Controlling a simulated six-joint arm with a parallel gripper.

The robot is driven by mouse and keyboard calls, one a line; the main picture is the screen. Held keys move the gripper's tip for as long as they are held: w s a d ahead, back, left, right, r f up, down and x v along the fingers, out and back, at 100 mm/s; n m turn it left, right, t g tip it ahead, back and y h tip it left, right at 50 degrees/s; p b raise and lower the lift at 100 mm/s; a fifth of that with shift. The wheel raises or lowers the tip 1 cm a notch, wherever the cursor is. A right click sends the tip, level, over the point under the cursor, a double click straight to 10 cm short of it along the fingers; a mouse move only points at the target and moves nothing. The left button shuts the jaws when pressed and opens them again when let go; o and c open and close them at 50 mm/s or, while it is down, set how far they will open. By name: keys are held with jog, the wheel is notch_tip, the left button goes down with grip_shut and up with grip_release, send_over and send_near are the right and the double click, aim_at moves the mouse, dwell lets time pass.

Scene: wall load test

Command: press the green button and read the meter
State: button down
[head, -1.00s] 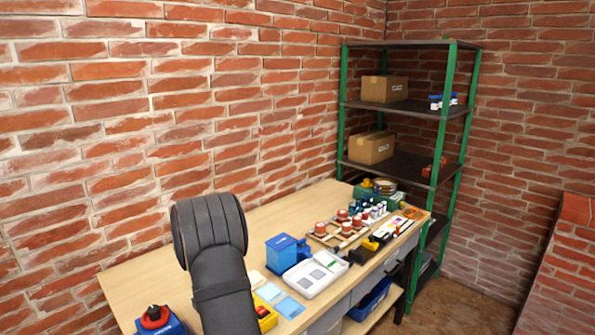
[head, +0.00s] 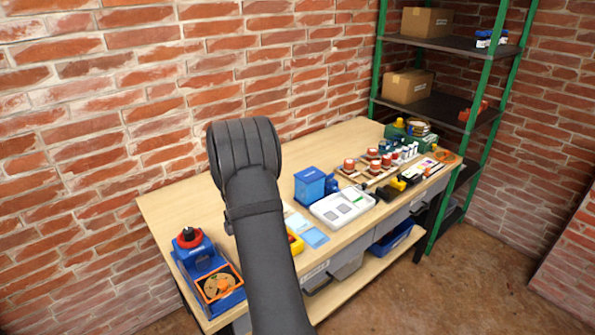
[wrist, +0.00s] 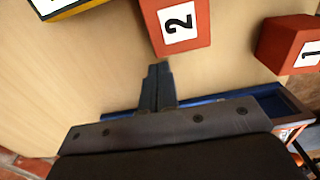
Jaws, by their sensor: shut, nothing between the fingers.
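My gripper (wrist: 160,85) shows in the wrist view, its two dark fingers together with nothing between them. The fingertips point at the near end of a red block marked 2 (wrist: 183,22); whether they touch it I cannot tell. In the head view my own arm hides the gripper. I cannot make out a green button or a meter's reading in either view. A small yellow device with a red part (head: 294,243) stands beside my arm, partly hidden.
A red block marked 1 (wrist: 292,44) and a blue bin (wrist: 288,100) are right of the fingers. The wooden workbench (head: 175,214) holds a blue box (head: 311,186), a white tray (head: 327,216) and a blue unit with a red-and-black knob (head: 190,238). A green-framed shelf (head: 492,70) stands behind.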

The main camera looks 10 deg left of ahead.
jog(key=r+n, duration=0.1)
jog(key=d+r+n+t, duration=0.1)
jog(key=s+r+n, duration=0.1)
jog(key=r+n, duration=0.1)
jog(key=shift+d+t+h, duration=0.25)
jog(key=shift+t+h, duration=0.15)
jog(key=w+d+r+n+t, duration=0.1)
jog(key=d+n, duration=0.1)
jog(key=w+d+r+n+t, duration=0.1)
jog(key=r, duration=0.1)
jog(key=w+d+r+n+t, duration=0.1)
jog(key=w+d+n, duration=0.1)
jog(key=shift+d+r+n+t+h, duration=0.3)
jog(key=shift+d+r+t+h, duration=0.05)
jog(key=shift+r+t+h, duration=0.05)
notch_tip(320, 180, up, 6)
jog(key=w+d+n+t+y, duration=0.1)
jog(key=w+d+n+t, duration=0.1)
jog(key=n, duration=0.5)
jog(key=shift+d+n+t, duration=0.4)
jog(key=shift+d+t, duration=0.05)
jog(key=shift+t, duration=0.35)
jog(key=shift+f, duration=4.35)
jog(key=shift+f, duration=0.1)
jog(key=shift+f, duration=0.35)
